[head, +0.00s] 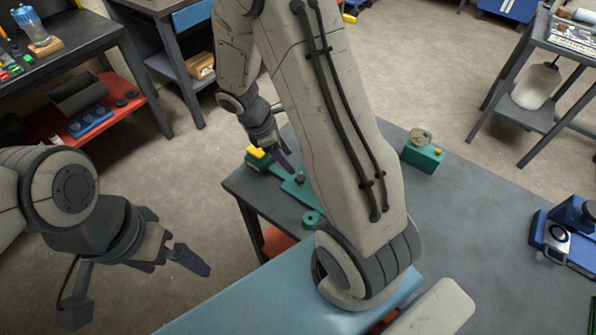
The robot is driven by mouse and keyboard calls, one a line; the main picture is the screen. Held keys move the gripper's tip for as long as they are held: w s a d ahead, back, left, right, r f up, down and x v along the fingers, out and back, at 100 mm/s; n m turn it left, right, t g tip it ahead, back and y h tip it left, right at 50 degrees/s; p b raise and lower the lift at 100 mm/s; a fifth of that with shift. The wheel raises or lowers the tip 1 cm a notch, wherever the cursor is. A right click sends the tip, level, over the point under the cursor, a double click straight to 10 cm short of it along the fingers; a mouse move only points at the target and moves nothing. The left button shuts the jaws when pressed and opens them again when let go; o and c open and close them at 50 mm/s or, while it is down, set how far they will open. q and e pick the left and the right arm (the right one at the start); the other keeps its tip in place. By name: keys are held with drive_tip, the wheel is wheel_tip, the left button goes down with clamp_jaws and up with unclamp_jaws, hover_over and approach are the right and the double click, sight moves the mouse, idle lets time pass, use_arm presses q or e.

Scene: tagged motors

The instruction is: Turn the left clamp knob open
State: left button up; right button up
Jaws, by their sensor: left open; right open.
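A green fixture (291,190) lies along the far left edge of the grey table. A yellow piece (258,152) sits on a green block at its left end, and a small dark round part is on its middle. A green round piece (311,218) with a dark centre is at its near end. I cannot tell which of these is the left clamp knob. My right gripper (283,160) is open, pointing down just above the fixture; contact is unclear. My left gripper (190,261) is open and empty, off the table to the left. My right arm hides the fixture's right side.
A blue device (565,238) is at the right. A blue surface (262,300) is in front. The table between the green block and blue device is clear.

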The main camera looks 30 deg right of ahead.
sight(302, 178)
drive_tip(key=b+x, duration=0.1)
drive_tip(key=x, duration=0.7)
drive_tip(key=shift+s+f, duration=0.1)
drive_tip(key=shift+f, duration=0.3)
